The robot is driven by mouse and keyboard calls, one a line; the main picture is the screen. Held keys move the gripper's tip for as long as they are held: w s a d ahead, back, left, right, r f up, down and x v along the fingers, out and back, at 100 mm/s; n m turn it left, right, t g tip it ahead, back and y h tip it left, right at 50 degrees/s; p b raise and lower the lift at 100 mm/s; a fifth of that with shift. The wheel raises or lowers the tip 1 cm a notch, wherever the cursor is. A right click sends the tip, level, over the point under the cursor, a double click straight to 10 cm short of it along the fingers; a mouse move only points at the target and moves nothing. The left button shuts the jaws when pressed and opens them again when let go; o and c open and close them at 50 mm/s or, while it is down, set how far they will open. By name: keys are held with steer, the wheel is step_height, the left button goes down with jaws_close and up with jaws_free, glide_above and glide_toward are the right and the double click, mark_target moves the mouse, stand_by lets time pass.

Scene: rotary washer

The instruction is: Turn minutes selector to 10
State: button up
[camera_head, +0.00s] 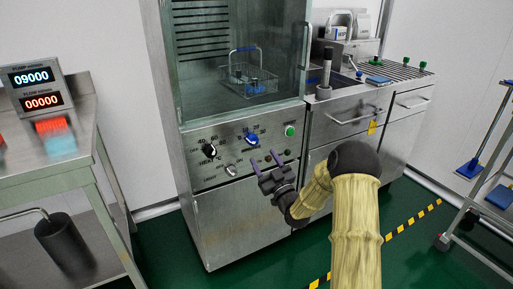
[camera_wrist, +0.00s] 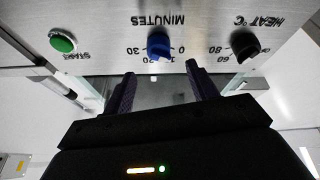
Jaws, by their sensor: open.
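The blue minutes selector (camera_head: 251,139) sits on the steel control panel between the black heat knob (camera_head: 209,150) and the green start button (camera_head: 290,131). In the wrist view, which is upside down, the minutes selector (camera_wrist: 158,45) stands under the word MINUTES, with 0 and 30 readable beside it; its exact setting is too small to tell. My gripper (camera_head: 265,161) is open and empty, just below the selector and apart from it. Its two fingers (camera_wrist: 160,88) point toward the panel, with the selector roughly between them in line but beyond the tips.
The washer's glass chamber (camera_head: 240,60) holds a wire basket (camera_head: 249,80) above the panel. A sink counter (camera_head: 350,98) stands to the right, a steel table (camera_head: 60,165) to the left.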

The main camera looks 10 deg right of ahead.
mark_target(255, 144)
steer(key=x, duration=0.7)
steer(key=shift+b, duration=0.4)
steer(key=shift+f, duration=0.1)
steer(key=c, duration=1)
